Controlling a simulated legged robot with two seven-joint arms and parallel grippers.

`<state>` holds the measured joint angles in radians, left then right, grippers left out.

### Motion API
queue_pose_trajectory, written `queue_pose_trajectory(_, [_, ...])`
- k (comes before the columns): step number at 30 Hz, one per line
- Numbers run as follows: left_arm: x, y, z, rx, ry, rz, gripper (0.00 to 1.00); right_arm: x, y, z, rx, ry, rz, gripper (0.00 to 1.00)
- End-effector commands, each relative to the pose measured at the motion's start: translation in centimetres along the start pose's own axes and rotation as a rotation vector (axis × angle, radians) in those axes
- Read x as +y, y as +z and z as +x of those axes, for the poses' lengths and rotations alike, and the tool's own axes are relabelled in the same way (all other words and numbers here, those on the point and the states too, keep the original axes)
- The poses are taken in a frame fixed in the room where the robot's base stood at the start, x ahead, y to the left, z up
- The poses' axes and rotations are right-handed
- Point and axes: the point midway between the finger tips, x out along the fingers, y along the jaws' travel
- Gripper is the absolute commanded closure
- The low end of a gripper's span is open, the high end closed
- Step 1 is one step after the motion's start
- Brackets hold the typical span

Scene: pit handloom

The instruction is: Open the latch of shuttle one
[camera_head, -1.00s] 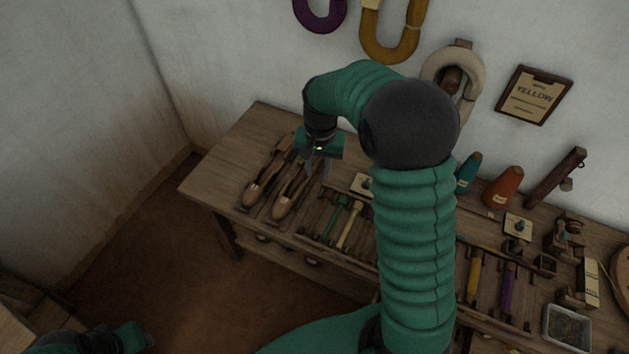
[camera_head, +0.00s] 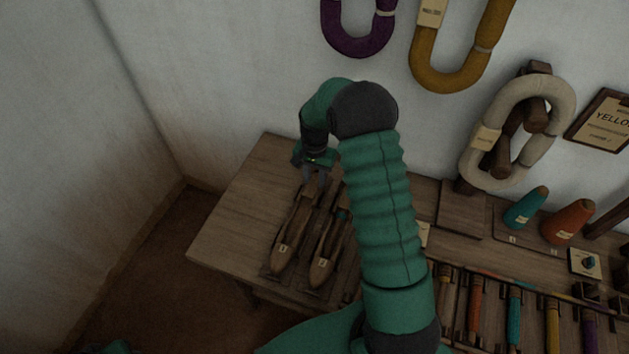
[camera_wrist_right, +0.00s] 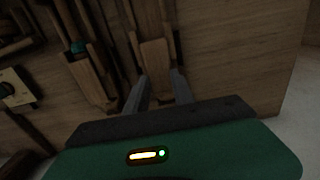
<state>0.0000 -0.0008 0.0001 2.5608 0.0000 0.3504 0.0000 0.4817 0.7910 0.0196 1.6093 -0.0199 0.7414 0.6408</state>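Two wooden shuttles lie side by side on the bench in the head view, the left one (camera_head: 294,230) and the right one (camera_head: 325,247). Each has a small pale tag near its front tip; I cannot read the tags surely. My right gripper (camera_head: 314,178) is at the back end of the left shuttle, fingers apart and pointing down. In the right wrist view its fingers (camera_wrist_right: 159,92) stand near either side of that shuttle's wooden end (camera_wrist_right: 156,58); contact cannot be told. The latch is not clearly distinguishable. My left gripper is not in view.
The bench (camera_head: 228,224) is bare left of the shuttles. Teal (camera_head: 526,208) and orange (camera_head: 567,222) cones stand at the right. A tray of coloured bobbins (camera_head: 476,310) lies at the front right. Yarn hanks (camera_head: 515,130) hang on the wall behind.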

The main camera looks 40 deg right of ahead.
Motion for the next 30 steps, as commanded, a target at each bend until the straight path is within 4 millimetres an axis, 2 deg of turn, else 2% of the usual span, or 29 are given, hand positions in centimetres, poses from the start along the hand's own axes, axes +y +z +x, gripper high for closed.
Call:
queue_pose_trajectory(3, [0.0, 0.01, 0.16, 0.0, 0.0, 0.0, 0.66, -0.07, 0.05, 0.65, 0.001, 0.0, -0.002, 0.71])
queue_pose_trajectory(10, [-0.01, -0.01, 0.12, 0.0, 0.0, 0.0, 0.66, -0.01, 0.06, 0.63, 0.001, -0.001, -0.001, 0.72])
queue_pose_trajectory(15, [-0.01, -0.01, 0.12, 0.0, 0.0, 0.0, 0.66, -0.03, 0.02, 0.66, 0.0, 0.0, -0.001, 0.94])
queue_pose_trajectory(17, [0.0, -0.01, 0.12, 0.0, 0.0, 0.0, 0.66, -0.03, 0.02, 0.66, 0.0, 0.0, -0.001, 1.0])
queue_pose_trajectory(30, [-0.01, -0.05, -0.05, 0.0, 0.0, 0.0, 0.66, 0.0, 0.01, 0.59, 0.001, 0.0, -0.012, 1.0])
